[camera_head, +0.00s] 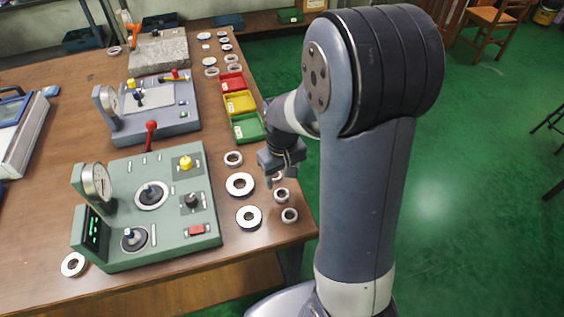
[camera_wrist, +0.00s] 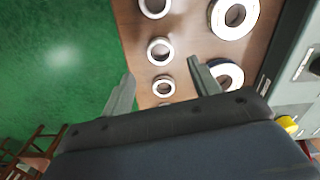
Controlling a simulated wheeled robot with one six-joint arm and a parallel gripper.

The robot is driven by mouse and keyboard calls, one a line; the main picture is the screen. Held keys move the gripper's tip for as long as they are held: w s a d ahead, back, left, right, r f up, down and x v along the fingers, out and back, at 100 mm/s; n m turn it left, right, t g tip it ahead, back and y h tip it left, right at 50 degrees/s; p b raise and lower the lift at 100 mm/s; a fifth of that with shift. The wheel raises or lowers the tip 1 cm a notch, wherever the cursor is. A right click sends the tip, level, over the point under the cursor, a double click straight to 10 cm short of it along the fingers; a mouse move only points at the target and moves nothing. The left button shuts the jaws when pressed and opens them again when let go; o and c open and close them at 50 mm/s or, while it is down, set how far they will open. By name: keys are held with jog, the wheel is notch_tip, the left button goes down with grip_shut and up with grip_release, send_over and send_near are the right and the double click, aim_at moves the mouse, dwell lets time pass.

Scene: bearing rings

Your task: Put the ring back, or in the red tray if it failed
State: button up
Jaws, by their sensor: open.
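My gripper (camera_head: 280,177) is open and empty above the table's right edge, over a column of small pale rings. In the wrist view, one small ring (camera_wrist: 154,87) shows between the open fingers (camera_wrist: 161,68), and another small ring (camera_wrist: 149,51) lies just beyond the fingertips. Two larger rings (camera_head: 231,188) (camera_head: 240,222) lie between the gripper and the green gauge station (camera_head: 165,240). A single ring (camera_head: 66,266) lies at that station's lower left corner. The red tray (camera_head: 232,90) stands behind the yellow and green trays. Which ring the task means, I cannot tell.
The yellow tray (camera_head: 240,113) and green tray (camera_head: 249,138) line the table's right side. A grey gauge station (camera_head: 180,127) and a stone slab (camera_head: 158,57) stand farther back. More rings (camera_head: 211,72) lie beyond the red tray. Green floor is open at right.

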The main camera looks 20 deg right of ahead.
notch_tip(320, 180, up, 5)
send_over(282, 197)
jog(key=shift+r, duration=0.2)
notch_tip(282, 197, down, 13)
jog(key=shift+r+b, duration=0.2)
jog(key=shift+b, duration=0.1)
jog(key=shift+r, duration=1.45)
jog(key=shift+f, duration=0.15)
